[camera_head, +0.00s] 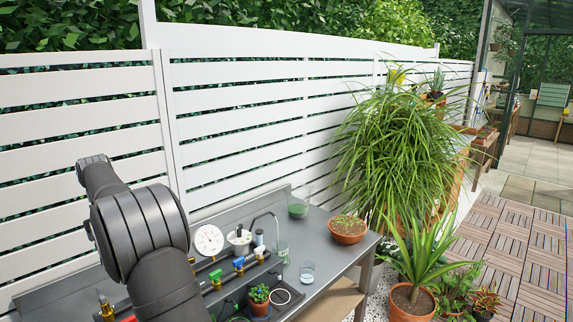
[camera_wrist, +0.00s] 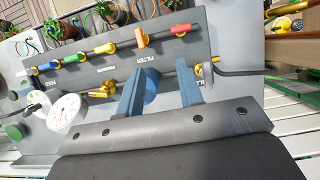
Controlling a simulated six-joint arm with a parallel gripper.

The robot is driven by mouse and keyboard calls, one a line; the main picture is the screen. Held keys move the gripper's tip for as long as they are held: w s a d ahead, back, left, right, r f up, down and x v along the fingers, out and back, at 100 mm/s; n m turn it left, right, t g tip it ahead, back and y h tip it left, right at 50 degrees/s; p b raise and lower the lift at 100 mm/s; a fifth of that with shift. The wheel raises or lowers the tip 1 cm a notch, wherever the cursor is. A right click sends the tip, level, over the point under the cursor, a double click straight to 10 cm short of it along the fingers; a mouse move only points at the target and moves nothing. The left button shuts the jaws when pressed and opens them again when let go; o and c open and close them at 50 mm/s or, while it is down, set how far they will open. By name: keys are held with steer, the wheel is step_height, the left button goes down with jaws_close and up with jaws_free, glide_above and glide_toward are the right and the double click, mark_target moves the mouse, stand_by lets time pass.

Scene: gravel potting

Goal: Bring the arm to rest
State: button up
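My gripper (camera_wrist: 160,70) shows at the bottom middle of the wrist view. Its two blue-grey fingers are apart, with nothing visibly clamped between them. A blue round thing (camera_wrist: 151,86) shows just beside the left finger; whether they touch, I cannot tell. The fingers are over a grey panel (camera_wrist: 100,73) with brass valves and coloured handles. In the head view my dark arm reaches over the left of the bench, and it hides my gripper there.
A grey bench (camera_head: 335,262) stands along a white slatted fence (camera_head: 235,100). On it are a white dial gauge (camera_head: 209,240), a glass beaker of green stuff (camera_head: 298,207), a terracotta bowl (camera_head: 347,229) and a small potted plant (camera_head: 259,296). Large potted plants stand right of the bench.

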glide_above(100, 293)
steer(key=f, duration=0.4)
steer(key=shift+w+f, duration=0.4)
steer(key=f, duration=0.4)
steer(key=shift+s+a+f, duration=0.1)
steer(key=shift+a+f, duration=0.1)
steer(key=shift+a, duration=0.05)
steer(key=shift+r+m+g+y, duration=0.2)
steer(key=shift+m+g+y, duration=0.1)
steer(key=shift+m, duration=0.7)
steer(key=m+y, duration=0.1)
steer(key=m, duration=0.2)
steer(key=m+g+y, duration=0.1)
steer(key=m, duration=0.1)
steer(key=shift+d+m, duration=0.15)
steer(key=shift+m, duration=0.25)
